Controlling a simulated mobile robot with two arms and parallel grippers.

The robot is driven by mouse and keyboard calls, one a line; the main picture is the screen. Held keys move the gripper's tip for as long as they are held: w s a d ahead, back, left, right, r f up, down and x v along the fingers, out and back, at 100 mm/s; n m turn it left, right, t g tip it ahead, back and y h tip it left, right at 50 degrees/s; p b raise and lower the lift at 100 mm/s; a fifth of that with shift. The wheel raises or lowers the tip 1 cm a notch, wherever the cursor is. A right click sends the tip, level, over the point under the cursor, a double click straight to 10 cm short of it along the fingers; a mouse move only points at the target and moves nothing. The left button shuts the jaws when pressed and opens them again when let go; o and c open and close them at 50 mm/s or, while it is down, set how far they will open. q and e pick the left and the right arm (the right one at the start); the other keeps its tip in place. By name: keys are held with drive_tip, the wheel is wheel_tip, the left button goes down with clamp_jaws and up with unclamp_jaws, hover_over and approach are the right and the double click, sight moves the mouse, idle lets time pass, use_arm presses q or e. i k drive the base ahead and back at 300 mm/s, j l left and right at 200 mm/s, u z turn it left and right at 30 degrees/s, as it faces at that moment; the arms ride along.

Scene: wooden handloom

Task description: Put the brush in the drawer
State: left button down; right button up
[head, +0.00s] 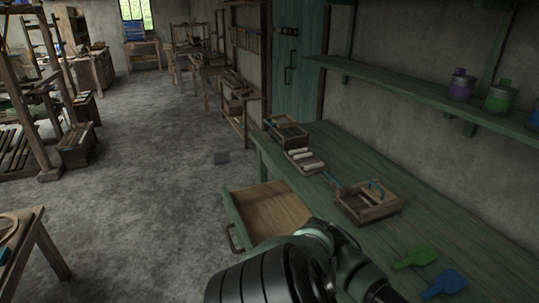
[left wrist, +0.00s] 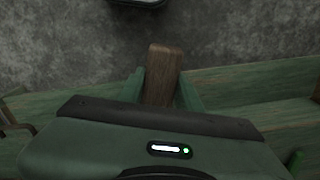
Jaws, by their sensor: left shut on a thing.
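The drawer (head: 270,210) stands open at the near left side of the green workbench, with its bare wooden bottom showing in the head view. My left gripper (left wrist: 162,88) is shut on a brown wooden piece in the left wrist view, which looks like part of the brush (left wrist: 162,72). The brush's bristles are not visible. Green wooden edges lie below and beside the gripper, with grey floor beyond. In the head view a dark arm of mine covers the front right of the drawer, and its fingertips are hidden. My right gripper cannot be made out.
On the workbench (head: 455,235) are a wooden tray box (head: 352,211), a rack of pale rolls (head: 303,158), another box (head: 287,130), a green paddle-shaped thing (head: 415,257) and a blue one (head: 446,283). A shelf (head: 415,92) with jars hangs above. The floor left is mostly clear.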

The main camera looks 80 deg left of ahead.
sight(284, 221)
drive_tip(key=k+j+u, duration=0.1)
drive_tip(key=j+u, duration=0.25)
drive_tip(key=j, duration=1.35)
drive_tip(key=j+u, duration=0.3)
drive_tip(key=j, duration=1.45)
drive_tip(key=i, duration=0.05)
